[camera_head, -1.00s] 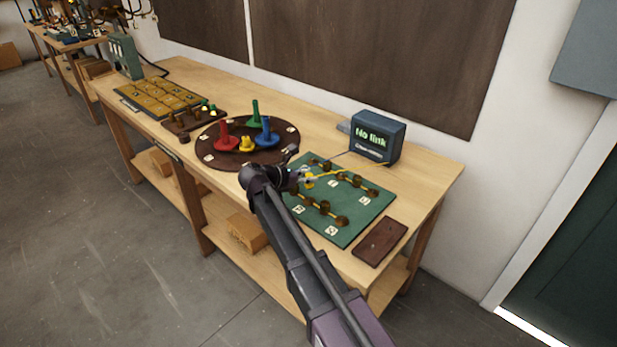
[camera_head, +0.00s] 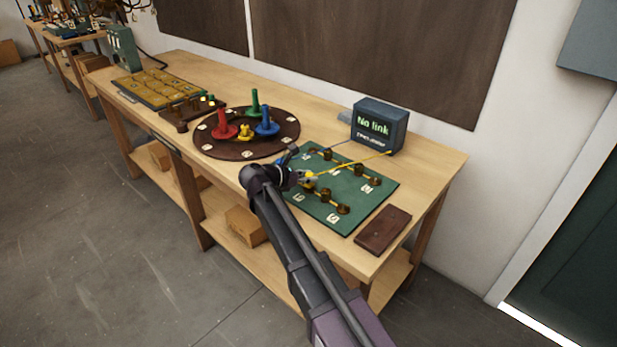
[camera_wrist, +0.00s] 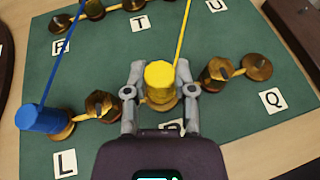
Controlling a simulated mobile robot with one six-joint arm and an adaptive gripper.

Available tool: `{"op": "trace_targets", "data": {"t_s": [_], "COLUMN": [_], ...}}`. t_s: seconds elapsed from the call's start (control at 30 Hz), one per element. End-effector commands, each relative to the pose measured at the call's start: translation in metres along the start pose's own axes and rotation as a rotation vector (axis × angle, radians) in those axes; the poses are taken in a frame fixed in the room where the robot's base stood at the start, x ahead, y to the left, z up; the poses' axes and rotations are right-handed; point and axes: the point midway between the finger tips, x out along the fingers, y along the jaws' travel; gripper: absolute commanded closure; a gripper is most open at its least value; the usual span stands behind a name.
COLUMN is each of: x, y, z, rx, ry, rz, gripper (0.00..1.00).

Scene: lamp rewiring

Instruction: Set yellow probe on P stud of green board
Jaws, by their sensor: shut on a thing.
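My gripper (camera_wrist: 160,84) is shut on the yellow probe (camera_wrist: 159,74). In the wrist view the probe stands upright over a brass stud in the front row of the green board (camera_wrist: 102,62). The label below that stud is mostly hidden by my gripper, so its letter is not clear. I cannot tell whether the probe touches the stud. The blue probe (camera_wrist: 44,119) is on the stud by label L. Label Q (camera_wrist: 274,100) is at the right end of this row. In the head view my gripper (camera_head: 308,176) is above the board (camera_head: 370,205).
The meter (camera_head: 379,124) reads "No link", and a yellow lead runs from it to the yellow probe. A blue lead crosses the wrist view's left. A brown block (camera_head: 383,230) lies right of the board. A round brown tray (camera_head: 280,145) with coloured pieces stands left.

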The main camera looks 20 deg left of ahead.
Motion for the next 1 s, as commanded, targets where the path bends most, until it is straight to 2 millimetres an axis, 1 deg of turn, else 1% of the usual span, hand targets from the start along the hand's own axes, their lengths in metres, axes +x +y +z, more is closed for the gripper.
{"op": "trace_targets", "data": {"t_s": [0.27,1.0], "x": [0.001,0.005], "y": [0.000,0.000], "z": [-0.001,-0.010], "rx": [0.000,0.000], "ry": [0.000,0.000], "rz": [0.000,-0.001], "gripper": [1.00,1.00]}}
